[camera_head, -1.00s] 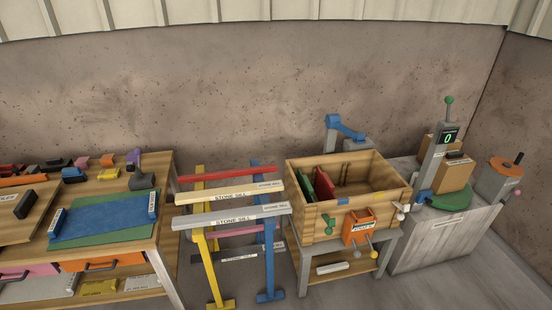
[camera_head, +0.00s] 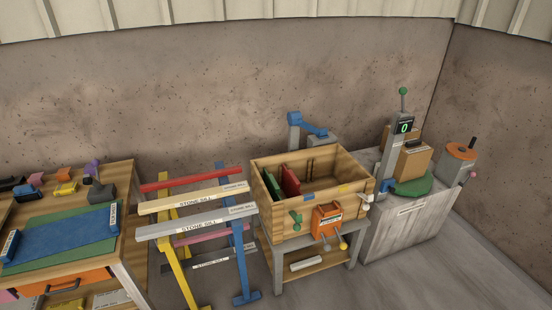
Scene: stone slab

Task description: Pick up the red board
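A thin red board (camera_head: 290,180) stands on edge inside an open wooden box (camera_head: 330,213), beside a green board (camera_head: 274,188). Its lower part is hidden by the box's front wall. A long red bar (camera_head: 190,181) also lies across the back of a trestle rack, behind a cream bar (camera_head: 193,199) marked "STONE SILL". I cannot tell which of the two red pieces the task names. Neither of my grippers is in view.
The rack's yellow (camera_head: 171,258) and blue (camera_head: 239,262) legs stand left of the box. A workbench (camera_head: 124,235) with a blue mat (camera_head: 62,241) is at left. A grey cabinet (camera_head: 410,232) with a scale-like device (camera_head: 390,158) is at right. Floor is clear at lower right.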

